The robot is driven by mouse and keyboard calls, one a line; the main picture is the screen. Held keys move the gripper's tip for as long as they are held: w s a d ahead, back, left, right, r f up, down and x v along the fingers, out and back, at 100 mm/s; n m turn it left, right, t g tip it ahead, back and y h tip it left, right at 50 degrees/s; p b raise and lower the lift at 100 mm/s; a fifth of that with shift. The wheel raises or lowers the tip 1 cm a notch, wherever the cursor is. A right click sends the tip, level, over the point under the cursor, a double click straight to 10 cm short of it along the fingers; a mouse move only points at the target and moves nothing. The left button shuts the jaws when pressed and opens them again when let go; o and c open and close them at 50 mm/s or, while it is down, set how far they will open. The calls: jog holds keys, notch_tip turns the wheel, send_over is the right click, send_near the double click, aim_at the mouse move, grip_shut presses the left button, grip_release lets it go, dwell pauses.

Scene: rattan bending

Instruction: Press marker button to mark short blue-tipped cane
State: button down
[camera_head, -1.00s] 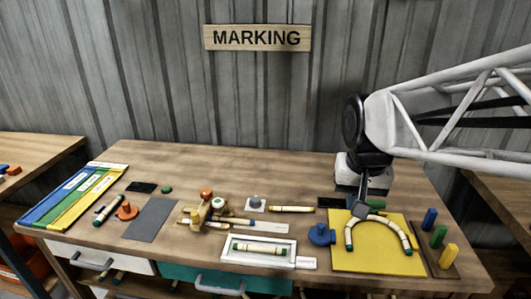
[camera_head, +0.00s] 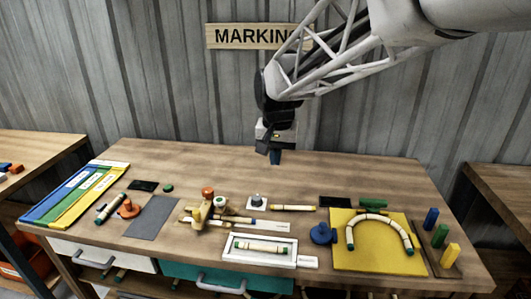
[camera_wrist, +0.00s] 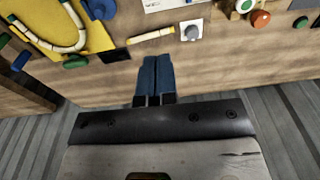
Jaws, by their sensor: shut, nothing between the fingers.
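My gripper (camera_head: 274,157) is shut and empty, pointing down above the back middle of the table. In the wrist view its blue fingers (camera_wrist: 153,80) are together. A wooden fixture (camera_head: 197,214) stands front left of it, with a red-orange button (camera_head: 208,191) and a green-topped white button (camera_head: 219,202). These also show in the wrist view as a red button (camera_wrist: 260,18) and a green one (camera_wrist: 243,5). A light cane with blue at its end (camera_head: 236,221) lies at the fixture, partly hidden by it. A grey knob on a white plate (camera_head: 257,201) stands right of the fixture.
A yellow-tipped cane (camera_head: 293,208) lies right of the knob. A green-tipped cane (camera_head: 262,246) lies in a white frame (camera_head: 230,254). A bent cane (camera_head: 378,217) rests on a yellow board (camera_head: 372,262), beside a blue knob (camera_head: 321,233).

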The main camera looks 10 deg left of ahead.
send_over(220, 199)
notch_tip(220, 199, down, 6)
jog(key=shift+r+g, duration=0.2)
jog(key=shift+g, duration=0.2)
jog(key=shift+f, duration=0.1)
notch_tip(220, 199, down, 14)
jog(key=shift+r, duration=0.1)
dwell(0.6)
